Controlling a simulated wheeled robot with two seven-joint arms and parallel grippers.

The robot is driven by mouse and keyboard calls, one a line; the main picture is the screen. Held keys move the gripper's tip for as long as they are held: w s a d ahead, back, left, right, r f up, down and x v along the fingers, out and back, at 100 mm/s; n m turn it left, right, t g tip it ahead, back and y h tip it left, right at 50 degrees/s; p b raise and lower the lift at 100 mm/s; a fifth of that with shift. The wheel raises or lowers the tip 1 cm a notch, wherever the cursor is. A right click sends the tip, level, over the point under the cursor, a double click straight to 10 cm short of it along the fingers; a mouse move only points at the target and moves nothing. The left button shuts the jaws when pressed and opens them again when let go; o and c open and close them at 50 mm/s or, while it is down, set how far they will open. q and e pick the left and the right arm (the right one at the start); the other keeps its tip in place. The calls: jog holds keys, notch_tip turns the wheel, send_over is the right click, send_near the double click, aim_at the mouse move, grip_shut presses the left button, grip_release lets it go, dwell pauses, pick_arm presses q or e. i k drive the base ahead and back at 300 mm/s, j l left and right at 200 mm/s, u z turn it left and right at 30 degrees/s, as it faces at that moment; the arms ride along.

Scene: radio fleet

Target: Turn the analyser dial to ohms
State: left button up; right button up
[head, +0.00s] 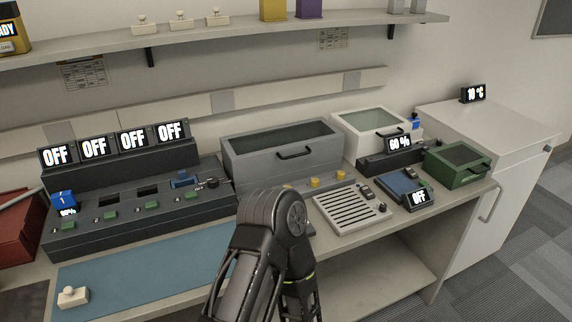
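A dark, blue-faced device (398,183) lies on the right part of the bench, with a small display (419,198) reading OFF. It looks like the analyser, but I see no label that says so. Its dial and any ohms marking are too small to make out. One of my arms rises from the bottom middle and bends at a dark joint, left of this device and apart from it. Neither gripper shows in this view.
A slatted pale panel (347,209) with a dark knob lies left of the device. A green box (458,164) stands to its right and a display reading 60 % (400,143) behind it. A grey lidded case (281,153) stands behind my arm. A blue mat (140,275) lies front left.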

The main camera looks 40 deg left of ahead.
aim_at(213, 181)
jog(key=i+l, duration=0.5)
jog(key=l, duration=0.15)
jog(key=u, duration=1.3)
